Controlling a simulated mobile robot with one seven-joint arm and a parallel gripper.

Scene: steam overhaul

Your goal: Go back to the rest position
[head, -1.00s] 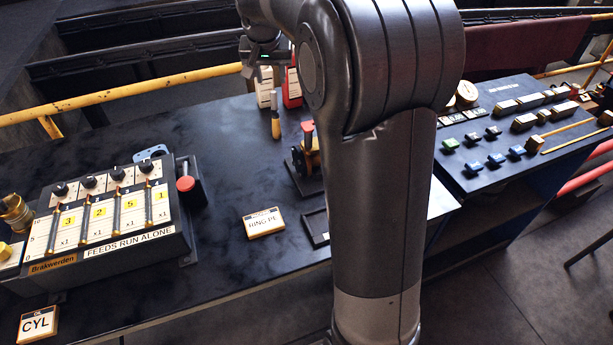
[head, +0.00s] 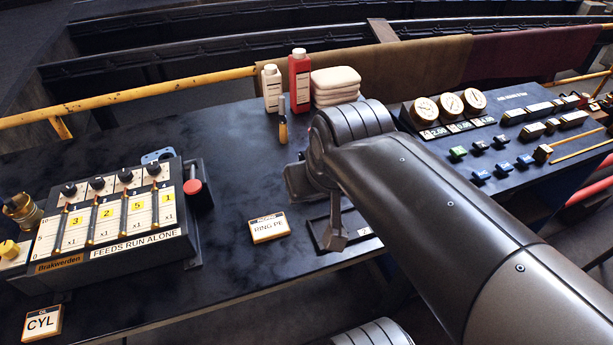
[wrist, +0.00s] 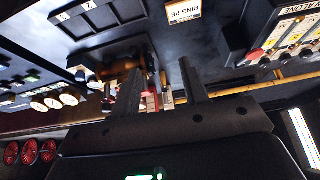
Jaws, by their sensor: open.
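My gripper (wrist: 160,85) shows in the wrist view with its two dark fingers apart and nothing held between them. The wrist view is upside down, and the bench lies beyond the fingertips. My arm crosses the right half of the head view and hides part of the bench; I cannot clearly make out the fingers there. A RING PE label plate (head: 269,228) lies on the dark bench (head: 235,180); it also shows in the wrist view (wrist: 184,11). A brass fitting (wrist: 118,74) is partly behind the left finger in the wrist view.
A feed box (head: 110,215) with sliders stands at left, a CYL plate (head: 42,322) in front. A white bottle (head: 272,90), red bottle (head: 299,80), folded cloths (head: 335,84) and upright tool (head: 283,122) stand at the back. A gauge console (head: 510,140) is at right.

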